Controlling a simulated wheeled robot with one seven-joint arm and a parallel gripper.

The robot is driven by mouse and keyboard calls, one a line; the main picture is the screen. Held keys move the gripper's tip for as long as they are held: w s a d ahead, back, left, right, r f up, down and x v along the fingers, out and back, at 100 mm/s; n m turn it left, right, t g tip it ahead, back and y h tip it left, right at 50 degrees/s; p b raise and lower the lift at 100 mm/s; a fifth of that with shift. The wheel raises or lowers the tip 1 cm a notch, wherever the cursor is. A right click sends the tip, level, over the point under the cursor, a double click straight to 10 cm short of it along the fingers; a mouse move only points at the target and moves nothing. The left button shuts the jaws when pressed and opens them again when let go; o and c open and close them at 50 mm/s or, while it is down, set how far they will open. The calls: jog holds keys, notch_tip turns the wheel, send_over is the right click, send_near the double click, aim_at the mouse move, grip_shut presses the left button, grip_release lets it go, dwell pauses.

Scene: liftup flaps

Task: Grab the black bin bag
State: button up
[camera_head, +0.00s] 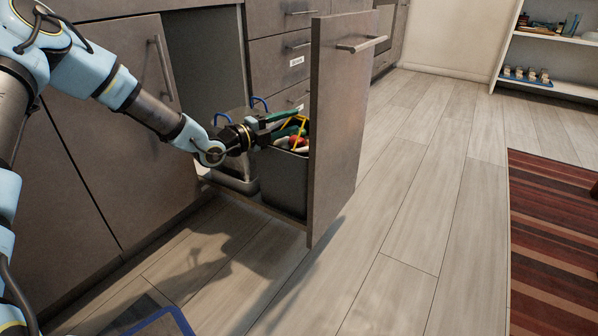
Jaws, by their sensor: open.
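A dark grey to black bin (283,183) stands in the pulled-out cabinet drawer, just behind its front panel. Several red, green, white and yellow items (294,138) fill its top. I cannot make out a separate black bin bag; any bag there blends with the dark bin. My gripper (284,125) reaches in from the left, low over the bin's near top edge, with its jaws open. I cannot tell whether the fingers touch the contents. My wrist hides part of the bin's rim.
The drawer front (338,125) stands upright right of the bin. A closed cabinet door (125,120) is at the left.

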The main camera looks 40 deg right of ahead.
aim_at(300, 116)
jog(key=d+b, duration=0.2)
jog(key=d, duration=0.1)
jog(key=d+b, duration=0.1)
jog(key=d, duration=0.1)
jog(key=shift+s+d+r, duration=0.25)
jog(key=shift+s, duration=0.1)
jog(key=shift+d+r, duration=0.2)
jog(key=shift+d, duration=0.25)
grip_shut()
dwell(0.8)
